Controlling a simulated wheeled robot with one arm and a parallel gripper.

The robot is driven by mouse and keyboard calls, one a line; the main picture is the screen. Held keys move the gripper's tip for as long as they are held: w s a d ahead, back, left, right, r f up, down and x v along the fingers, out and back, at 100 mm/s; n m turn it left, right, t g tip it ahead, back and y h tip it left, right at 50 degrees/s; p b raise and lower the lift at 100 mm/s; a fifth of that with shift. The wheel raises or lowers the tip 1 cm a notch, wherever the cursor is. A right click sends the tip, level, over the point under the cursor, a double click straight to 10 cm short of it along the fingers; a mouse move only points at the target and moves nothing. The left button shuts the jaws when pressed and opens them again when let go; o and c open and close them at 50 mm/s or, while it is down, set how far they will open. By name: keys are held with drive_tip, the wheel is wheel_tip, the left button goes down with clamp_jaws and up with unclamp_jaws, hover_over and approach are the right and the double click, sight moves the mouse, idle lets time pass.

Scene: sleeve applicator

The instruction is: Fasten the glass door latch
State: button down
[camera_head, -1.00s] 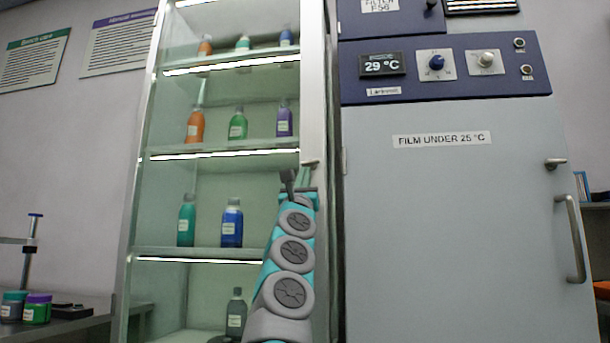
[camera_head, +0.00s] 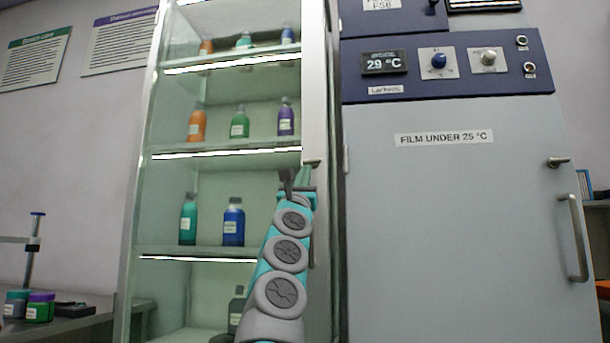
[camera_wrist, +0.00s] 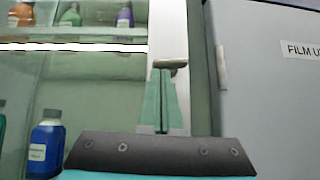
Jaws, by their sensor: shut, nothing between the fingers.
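The glass-fronted cabinet (camera_head: 315,90) stands upright in the middle of the head view, with a pale metal frame along its right side. A small metal latch (camera_head: 312,162) sits on that frame. In the wrist view the latch (camera_wrist: 171,64) is a short, roughly level bar right at my fingertips. My gripper (camera_head: 307,172) is shut and empty, its green fingers together and pointing up at the latch; they also show in the wrist view (camera_wrist: 163,75). I cannot tell whether the fingertips touch the latch. My arm hides the lower part of the frame.
Several bottles, such as a blue one (camera_head: 233,224), stand on the cabinet shelves. A large grey unit (camera_head: 450,220) with a blue control panel (camera_head: 442,70) stands close on the right. A side table (camera_head: 75,322) with jars is at the lower left.

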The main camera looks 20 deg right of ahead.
drive_tip(key=b+v, duration=0.5)
drive_tip(key=v, duration=0.2)
drive_tip(key=shift+s+a+f, duration=0.15)
drive_tip(key=shift+f, duration=0.15)
idle(0.4)
idle(0.6)
